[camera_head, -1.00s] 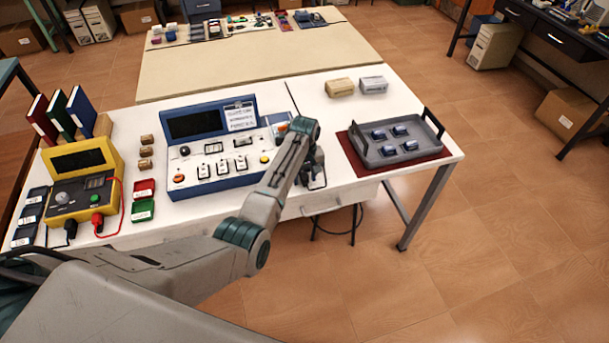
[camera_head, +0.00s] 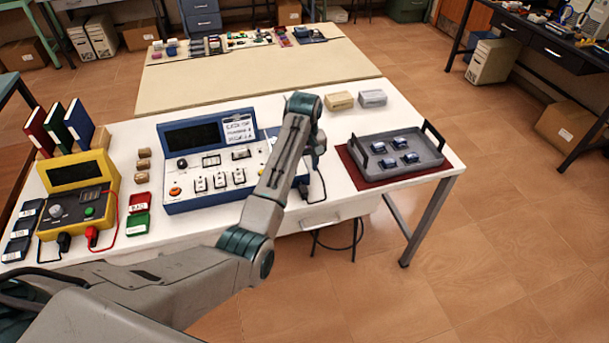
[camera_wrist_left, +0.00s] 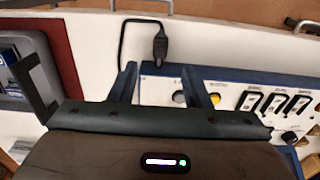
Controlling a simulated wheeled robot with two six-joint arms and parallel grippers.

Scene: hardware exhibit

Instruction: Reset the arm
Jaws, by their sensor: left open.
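My left arm comes in from the left and bends over the right side of the blue and white control panel (camera_head: 205,187). My left gripper (camera_head: 306,188) is mostly hidden behind its own arm in the head view. In the left wrist view, its two blue-grey fingers (camera_wrist_left: 161,88) are apart with nothing held between them. Below them is the edge of the panel (camera_wrist_left: 215,90), with a yellow button and a grey round part. A black cable plug (camera_wrist_left: 160,45) lies beyond the fingertips on the white table. My right gripper is in neither view.
A grey tray (camera_head: 428,160) with several small blue items sits on a dark red mat (camera_head: 362,174) to the right. A yellow meter (camera_head: 75,195), books and small boxes stand at the left. Two blocks (camera_head: 340,101) lie at the back.

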